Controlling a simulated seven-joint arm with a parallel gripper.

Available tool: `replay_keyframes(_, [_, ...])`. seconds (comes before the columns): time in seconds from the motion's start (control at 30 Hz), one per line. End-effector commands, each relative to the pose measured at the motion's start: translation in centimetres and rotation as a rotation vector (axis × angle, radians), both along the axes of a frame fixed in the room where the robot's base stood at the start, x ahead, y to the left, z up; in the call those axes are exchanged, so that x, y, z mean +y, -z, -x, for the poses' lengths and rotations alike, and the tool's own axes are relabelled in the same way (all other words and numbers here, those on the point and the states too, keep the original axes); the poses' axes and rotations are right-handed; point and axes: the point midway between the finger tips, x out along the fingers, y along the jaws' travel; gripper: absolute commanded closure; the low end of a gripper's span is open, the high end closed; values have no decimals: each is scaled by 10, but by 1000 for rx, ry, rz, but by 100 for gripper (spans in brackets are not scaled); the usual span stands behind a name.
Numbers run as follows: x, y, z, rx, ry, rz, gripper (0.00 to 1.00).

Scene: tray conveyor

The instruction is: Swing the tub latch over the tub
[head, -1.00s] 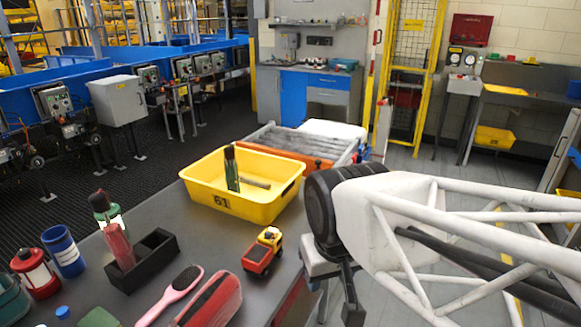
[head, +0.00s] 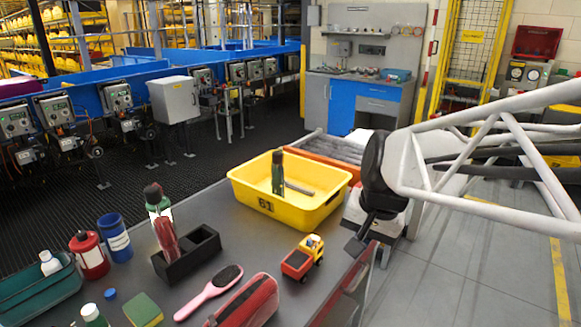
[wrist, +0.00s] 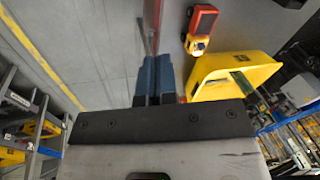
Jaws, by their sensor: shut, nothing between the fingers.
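The yellow tub (head: 262,204), marked 61, sits upright at the far end of the grey table. It holds a dark green bottle (head: 278,172) and a grey rod (head: 299,189). I cannot make out a latch on or beside the tub; my arm covers the area right of it. My gripper (head: 356,246) is just right of the tub, by the table's edge, apart from it as far as I can tell. In the wrist view, its blue fingers (wrist: 156,62) are together and empty, with the tub (wrist: 225,68) to their right.
A toy truck (head: 302,258) stands near the table's right edge. A black holder (head: 188,259) with bottles, a pink brush (head: 208,293) and a red case (head: 245,303) lie nearer. A roller conveyor (head: 345,146) is behind the tub. Open floor lies right.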

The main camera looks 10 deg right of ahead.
Motion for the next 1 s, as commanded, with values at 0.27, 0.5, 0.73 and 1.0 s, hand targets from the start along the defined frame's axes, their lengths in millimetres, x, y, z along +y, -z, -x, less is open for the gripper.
replay_keyframes(0.27, [-17, -1, -52, 42, 226, -124, 100])
replay_keyframes(0.5, [-37, 0, -96, 79, 421, -231, 100])
replay_keyframes(0.73, [-59, 5, -138, 117, 609, -336, 100])
replay_keyframes(1.0, [-93, 14, -186, 165, 827, -459, 100])
